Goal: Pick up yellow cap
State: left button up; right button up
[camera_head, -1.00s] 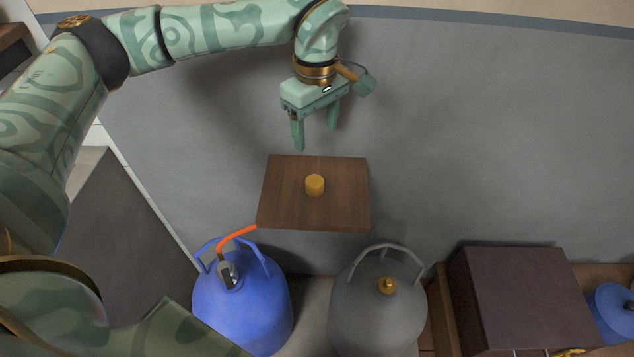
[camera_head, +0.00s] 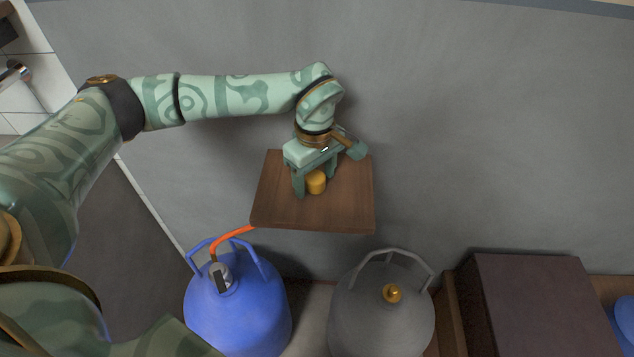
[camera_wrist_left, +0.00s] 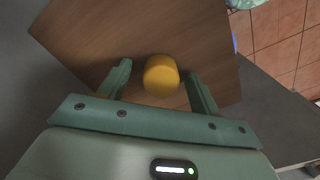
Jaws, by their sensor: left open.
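The yellow cap (camera_head: 316,182) is a short cylinder standing on a square brown wooden board (camera_head: 345,212). My left gripper (camera_head: 314,188) is open over the board, with its fingers on either side of the cap. In the left wrist view the cap (camera_wrist_left: 161,75) shows between the two finger tips (camera_wrist_left: 158,78), with a small gap visible on each side. The gripper partly covers the cap in the head view. My right gripper does not show.
A blue gas bottle (camera_head: 240,315) with an orange hose (camera_head: 232,236) stands in front of the board at left. A grey bottle (camera_head: 380,322) with a brass valve stands at right. A dark brown box (camera_head: 540,305) is further right. The grey surface behind is clear.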

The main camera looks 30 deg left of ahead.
pick_arm(q)
jog(key=shift+r, duration=0.15)
jog(key=shift+c, duration=0.6)
jog(key=c, duration=1)
jog(key=shift+r, duration=0.1)
